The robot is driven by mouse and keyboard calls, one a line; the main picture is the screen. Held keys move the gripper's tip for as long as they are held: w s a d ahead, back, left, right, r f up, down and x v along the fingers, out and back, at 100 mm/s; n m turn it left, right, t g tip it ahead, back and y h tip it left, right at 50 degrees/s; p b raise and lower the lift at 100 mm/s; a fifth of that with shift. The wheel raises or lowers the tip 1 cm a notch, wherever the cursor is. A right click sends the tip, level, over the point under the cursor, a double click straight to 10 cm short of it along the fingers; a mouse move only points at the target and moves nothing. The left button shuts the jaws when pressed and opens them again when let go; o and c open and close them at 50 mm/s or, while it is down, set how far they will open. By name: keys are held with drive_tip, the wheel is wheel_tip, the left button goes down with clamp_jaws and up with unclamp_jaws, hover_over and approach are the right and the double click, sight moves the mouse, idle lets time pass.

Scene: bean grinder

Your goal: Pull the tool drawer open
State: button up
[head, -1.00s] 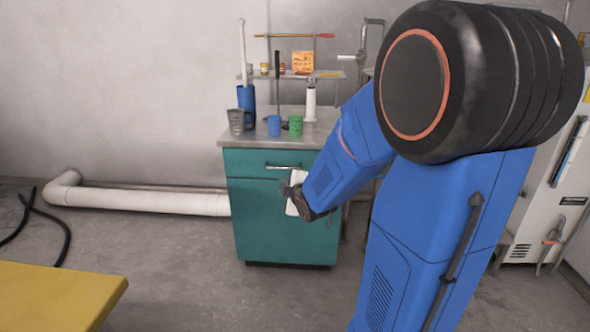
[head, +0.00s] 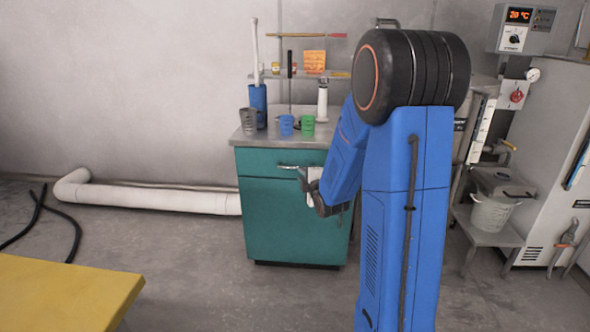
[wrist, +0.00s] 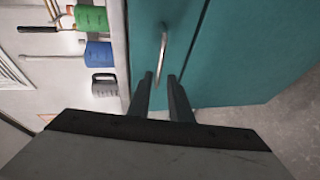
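The teal cabinet (head: 290,225) has a tool drawer (head: 258,160) at its top, and the drawer front looks flush with the cabinet. The drawer's metal bar handle (head: 288,167) runs across the front. My gripper (head: 304,175) is at the right end of this handle, partly hidden by my arm. In the wrist view, the picture is turned and the handle (wrist: 163,55) stands upright on the drawer front (wrist: 143,35). The two dark fingers of my gripper (wrist: 160,77) are apart, with the near end of the handle between their tips. Contact cannot be told.
Blue and green cups (head: 308,126) and a grey jug (head: 248,121) stand on the worktop (head: 270,138). A yellow table (head: 65,295) is at the lower left. A shelf stand with a white bucket (head: 492,213) is at the right. The floor before the cabinet is clear.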

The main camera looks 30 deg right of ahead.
sight(295, 168)
drive_tip(key=x, duration=1)
clamp_jaws()
